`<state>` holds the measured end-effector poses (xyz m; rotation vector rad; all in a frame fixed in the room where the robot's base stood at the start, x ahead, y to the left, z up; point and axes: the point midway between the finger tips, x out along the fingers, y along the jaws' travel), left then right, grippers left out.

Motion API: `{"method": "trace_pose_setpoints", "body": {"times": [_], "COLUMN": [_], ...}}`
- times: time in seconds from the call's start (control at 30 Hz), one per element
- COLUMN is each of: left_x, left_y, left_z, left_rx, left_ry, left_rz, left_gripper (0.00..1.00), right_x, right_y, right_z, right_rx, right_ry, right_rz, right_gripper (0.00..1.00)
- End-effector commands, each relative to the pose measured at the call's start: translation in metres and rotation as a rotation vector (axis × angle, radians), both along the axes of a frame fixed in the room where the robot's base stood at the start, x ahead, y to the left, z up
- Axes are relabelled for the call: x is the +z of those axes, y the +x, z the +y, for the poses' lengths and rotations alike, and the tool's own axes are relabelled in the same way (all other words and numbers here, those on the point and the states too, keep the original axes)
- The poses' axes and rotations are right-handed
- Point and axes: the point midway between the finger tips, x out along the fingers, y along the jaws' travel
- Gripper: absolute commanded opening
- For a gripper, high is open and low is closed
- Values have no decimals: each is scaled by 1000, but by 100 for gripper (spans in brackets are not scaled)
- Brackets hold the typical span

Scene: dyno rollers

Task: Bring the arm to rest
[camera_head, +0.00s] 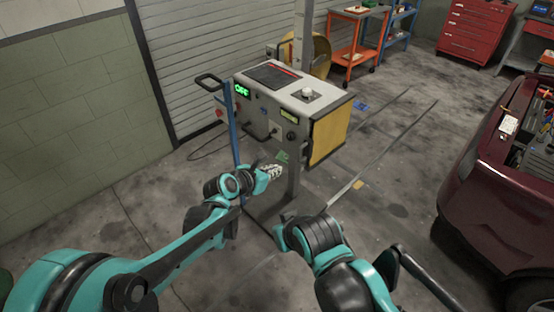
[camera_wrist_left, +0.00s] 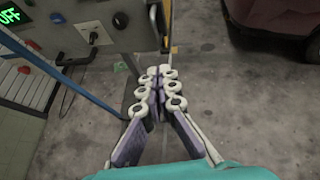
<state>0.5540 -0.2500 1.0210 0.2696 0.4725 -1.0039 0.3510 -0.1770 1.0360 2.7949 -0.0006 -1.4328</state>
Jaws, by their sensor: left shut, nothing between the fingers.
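My left arm (camera_head: 190,235) reaches in from the left of the head view. My left gripper (camera_head: 276,169) is shut and empty, in front of the grey control console (camera_head: 295,92). In the left wrist view its pale fingertips (camera_wrist_left: 161,72) meet, with nothing between them. They appear just below the console's lower edge; I cannot tell the exact gap. My right arm (camera_head: 325,245) shows at the bottom centre, bent, with its gripper out of frame.
The console's display (camera_head: 242,90) reads OFF in green. A blue post (camera_head: 230,120) stands at its left. A dark red car (camera_head: 490,210) with an open engine bay is at right. A red tool chest (camera_head: 474,30) stands at the back. Floor between console and car is mostly clear.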

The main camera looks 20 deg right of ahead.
Motion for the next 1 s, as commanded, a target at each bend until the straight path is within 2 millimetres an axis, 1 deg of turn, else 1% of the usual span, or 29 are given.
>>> {"method": "trace_pose_setpoints", "body": {"times": [0.23, 0.27, 0.37, 0.47, 0.5, 0.57, 0.6, 0.67, 0.7, 0.77, 0.8, 0.87, 0.9, 1.0], "left_x": [3, 5, 16, 32, 38, 45, 48, 51, 53, 52, 51, 48, 44, 34], "left_y": [-1, -1, -3, -10, -15, -26, -34, -49, -60, -78, -91, -111, -125, -157], "left_z": [7, 11, 40, 91, 115, 152, 176, 212, 235, 268, 290, 320, 339, 378], "left_rx": [-3, -8, -50, -137, -184, -266, -325, -422, -491, -605, -687, -819, -910, -1133], "left_ry": [11, 25, 123, 308, 400, 548, 646, 794, 891, 1036, 1128, 1260, 1341, 1504], "left_rz": [-13, -28, -128, -297, -373, -482, -550, -640, -695, -765, -806, -856, -883, -925], "left_gripper": [0, 0, 0, 0, 0, 0, 0, 0, 0, 0, 0, 0, 0, 0], "right_x": [1, 1, 1, 1, 1, 1, 1, 1, 1, 1, 1, 1, 1, 1], "right_y": [0, 0, 0, 0, 0, 0, 0, 0, 0, 0, 0, 0, 0, 0], "right_z": [0, 0, 0, 0, 0, 0, 0, 0, 0, 0, 0, 0, 0, 0], "right_rx": [0, 0, 0, 0, 0, 0, 0, 0, 0, 0, 0, 0, 0, 0], "right_ry": [0, 0, 0, 0, 0, 0, 0, 0, 0, 0, 0, 0, 0, 0], "right_rz": [0, 0, 0, 0, 0, 0, 0, 0, 0, 0, 0, 0, 0, 0], "right_gripper": [0, 0, 0, 0, 0, 0, 0, 0, 0, 0, 0, 0, 0, 0]}}
